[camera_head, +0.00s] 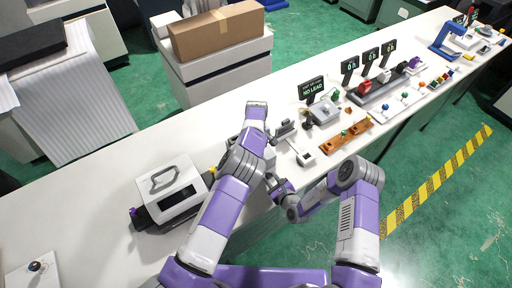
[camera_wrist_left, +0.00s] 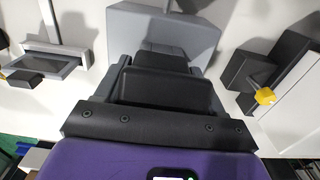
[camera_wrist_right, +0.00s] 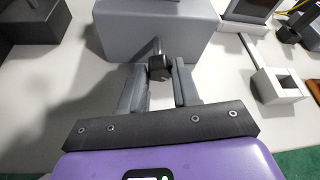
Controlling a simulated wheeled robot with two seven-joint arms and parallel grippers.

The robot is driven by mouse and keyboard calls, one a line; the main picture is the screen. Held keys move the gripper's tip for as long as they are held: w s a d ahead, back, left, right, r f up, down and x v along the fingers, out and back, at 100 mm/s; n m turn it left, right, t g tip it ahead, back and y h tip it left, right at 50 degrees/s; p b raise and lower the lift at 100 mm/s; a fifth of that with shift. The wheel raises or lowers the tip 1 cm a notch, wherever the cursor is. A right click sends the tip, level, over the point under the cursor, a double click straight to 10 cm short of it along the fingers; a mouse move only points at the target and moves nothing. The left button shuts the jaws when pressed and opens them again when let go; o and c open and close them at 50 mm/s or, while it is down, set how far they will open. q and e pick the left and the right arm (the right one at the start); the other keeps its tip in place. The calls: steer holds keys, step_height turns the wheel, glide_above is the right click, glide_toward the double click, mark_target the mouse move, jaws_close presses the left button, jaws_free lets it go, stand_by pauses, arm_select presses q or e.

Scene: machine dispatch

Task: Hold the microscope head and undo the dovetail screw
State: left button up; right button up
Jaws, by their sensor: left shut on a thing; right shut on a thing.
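In the left wrist view, my left gripper (camera_wrist_left: 160,85) is shut on a dark block, taken as the microscope head (camera_wrist_left: 165,88). A large grey block (camera_wrist_left: 165,35) stands just beyond it. In the right wrist view, my right gripper (camera_wrist_right: 158,85) is shut on a small black knob, taken as the dovetail screw (camera_wrist_right: 158,68). A thin shaft joins the knob to a grey block (camera_wrist_right: 155,30). In the head view, my right gripper (camera_head: 278,188) is low beside my left forearm, which hides my left gripper and most of the microscope.
A grey case with a handle (camera_head: 170,188) stands left of my arms. A black block with a yellow knob (camera_wrist_left: 265,96) is close on the right in the left wrist view. A white open box (camera_wrist_right: 278,85) and several bench fixtures, including an orange tray (camera_head: 345,138), lie to the right.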

steer(key=shift+a+n, duration=0.1)
steer(key=shift+n, duration=0.5)
steer(key=shift+n+t+h, duration=0.7)
steer(key=shift+n+t, duration=0.2)
steer(key=shift+n, duration=0.3)
steer(key=shift+f, duration=0.1)
steer(key=shift+s+a+n, duration=0.1)
steer(key=shift+n, duration=0.2)
steer(key=n+t+h, duration=0.1)
steer(key=n+t, duration=0.1)
steer(key=n, duration=0.1)
steer(key=shift+f, duration=0.1)
